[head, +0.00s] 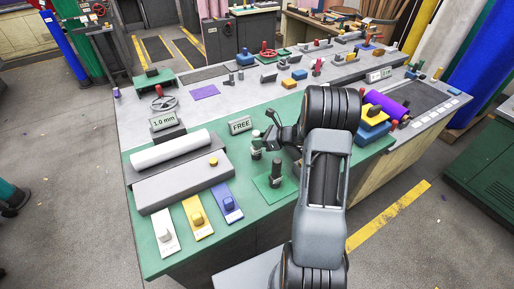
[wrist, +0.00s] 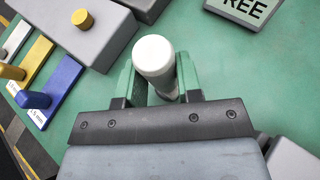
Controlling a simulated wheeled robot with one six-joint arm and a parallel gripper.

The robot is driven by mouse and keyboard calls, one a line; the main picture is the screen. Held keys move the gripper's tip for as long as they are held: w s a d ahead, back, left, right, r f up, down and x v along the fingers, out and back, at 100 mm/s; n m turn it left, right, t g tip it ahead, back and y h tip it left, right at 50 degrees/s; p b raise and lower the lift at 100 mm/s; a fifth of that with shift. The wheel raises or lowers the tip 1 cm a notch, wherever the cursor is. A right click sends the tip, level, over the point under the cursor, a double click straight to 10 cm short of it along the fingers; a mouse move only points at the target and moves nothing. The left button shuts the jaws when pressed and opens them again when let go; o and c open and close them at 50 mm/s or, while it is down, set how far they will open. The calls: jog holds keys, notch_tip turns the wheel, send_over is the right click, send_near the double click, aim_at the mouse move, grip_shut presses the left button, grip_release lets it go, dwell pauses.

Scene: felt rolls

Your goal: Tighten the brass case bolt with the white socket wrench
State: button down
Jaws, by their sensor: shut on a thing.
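The brass case bolt (head: 213,161) is a small round brass head on top of a grey case (head: 180,187). In the wrist view the bolt (wrist: 83,19) stands at the upper left, apart from my gripper. My gripper (wrist: 155,88) has its green fingers shut on the white socket wrench (wrist: 153,54), whose pale round end faces the camera. In the head view my gripper (head: 257,147) is right of the case, above the green bench top. The wrench's lower end is hidden in both views.
A white roll (head: 170,149) lies behind the bolt. White (head: 164,233), yellow (head: 197,217) and blue (head: 226,202) handled plates lie in front of the case. A FREE sign (head: 241,124) stands behind my gripper.

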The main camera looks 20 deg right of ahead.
jog(key=shift+r, duration=0.2)
jog(key=shift+r+p, duration=3)
jog(key=shift+r, duration=1.3)
